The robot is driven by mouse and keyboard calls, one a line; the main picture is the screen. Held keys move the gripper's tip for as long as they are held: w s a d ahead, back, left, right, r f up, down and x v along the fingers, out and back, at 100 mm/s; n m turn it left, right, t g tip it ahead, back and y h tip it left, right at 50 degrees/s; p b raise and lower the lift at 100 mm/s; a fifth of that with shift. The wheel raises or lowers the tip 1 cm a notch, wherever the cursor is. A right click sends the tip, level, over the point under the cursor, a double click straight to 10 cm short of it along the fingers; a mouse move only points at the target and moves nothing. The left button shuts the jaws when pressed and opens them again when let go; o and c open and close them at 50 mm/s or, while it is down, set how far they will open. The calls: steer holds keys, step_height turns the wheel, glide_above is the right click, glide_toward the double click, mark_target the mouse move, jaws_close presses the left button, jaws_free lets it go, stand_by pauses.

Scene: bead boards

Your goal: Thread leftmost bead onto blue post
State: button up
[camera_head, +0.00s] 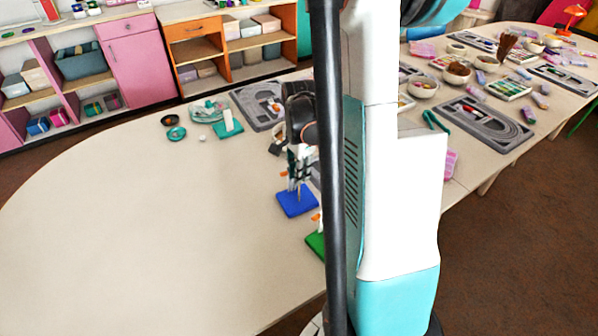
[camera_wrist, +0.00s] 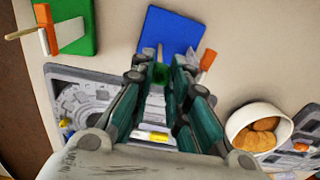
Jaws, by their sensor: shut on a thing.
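The blue board (camera_wrist: 176,25) lies flat on the table, and the head view shows it too (camera_head: 296,204). In the wrist view a thin tan post (camera_wrist: 160,52) shows at its near edge, just beyond my fingertips. My gripper (camera_wrist: 161,76) points down over the board and is shut on a small green bead (camera_wrist: 161,72), mostly hidden between the fingers. Whether the bead is around the post or only above it, I cannot tell. In the head view my gripper (camera_head: 299,172) is low over the blue board, and the bead cannot be made out.
A green board (camera_wrist: 72,22) with a tan stick and an orange-and-white piece (camera_wrist: 46,28) lies beside the blue one. An orange-and-white piece (camera_wrist: 207,60) stands near the blue board. A grey tray (camera_wrist: 75,95) and a bowl of round orange-brown pieces (camera_wrist: 240,122) are close by.

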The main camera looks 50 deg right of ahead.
steer(key=shift+f+b, duration=0.3)
steer(key=shift+f, duration=0.15)
stand_by(0.5)
steer(key=shift+f+b, duration=0.3)
steer(key=shift+f, duration=0.05)
steer(key=shift+f+b, duration=0.4)
steer(key=shift+f, duration=0.1)
steer(key=o, duration=0.7)
steer(key=shift+r, duration=0.15)
step_height(320, 180, up, 12)
steer(key=shift+f, duration=0.1)
stand_by(0.4)
